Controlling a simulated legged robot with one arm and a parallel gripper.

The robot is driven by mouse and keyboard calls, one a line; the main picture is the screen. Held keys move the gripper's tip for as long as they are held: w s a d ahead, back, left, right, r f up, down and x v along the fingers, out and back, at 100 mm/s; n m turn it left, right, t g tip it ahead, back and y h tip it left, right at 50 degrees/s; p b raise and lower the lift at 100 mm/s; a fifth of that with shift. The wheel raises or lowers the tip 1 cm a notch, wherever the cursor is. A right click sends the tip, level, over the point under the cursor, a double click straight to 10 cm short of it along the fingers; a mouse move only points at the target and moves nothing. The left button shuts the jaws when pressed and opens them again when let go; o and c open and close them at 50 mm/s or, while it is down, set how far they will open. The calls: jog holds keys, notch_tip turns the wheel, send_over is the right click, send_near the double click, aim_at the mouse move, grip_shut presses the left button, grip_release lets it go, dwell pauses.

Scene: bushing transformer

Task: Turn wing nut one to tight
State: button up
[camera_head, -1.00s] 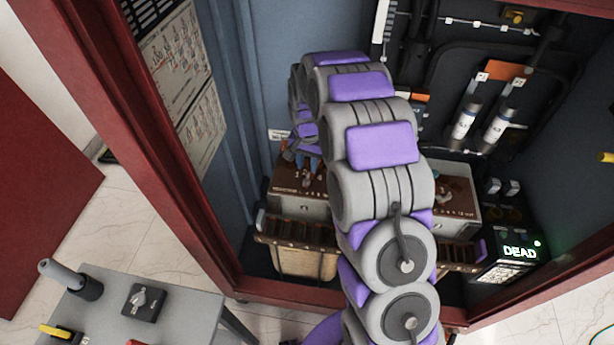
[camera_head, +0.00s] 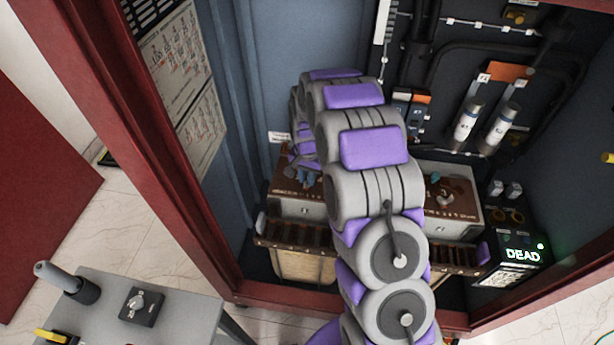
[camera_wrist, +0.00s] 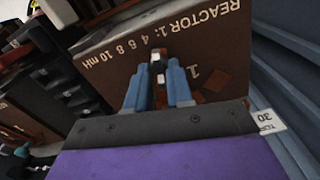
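My gripper (camera_wrist: 158,72) has two blue fingers that stand apart over the brown top of the reactor box (camera_wrist: 110,65). A small dark and pale part (camera_wrist: 158,80) lies between the fingertips, near a printed "1". I cannot tell whether it is wing nut one or whether the fingers touch it. In the head view, the left box (camera_head: 303,209) stands inside the red-framed cabinet. My gripper (camera_head: 292,172) is at its top, partly hidden behind my arm. Wing nut one cannot be made out clearly there.
A second box (camera_head: 455,222) with a knob stands right of my arm. A lit "DEAD" unit (camera_head: 521,254) is at the lower right. The cabinet's red left post (camera_head: 150,150) is close by. A grey table (camera_head: 180,310) with tools stands outside at the lower left.

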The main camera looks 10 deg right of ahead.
grip_shut()
jog(key=shift+s, duration=0.1)
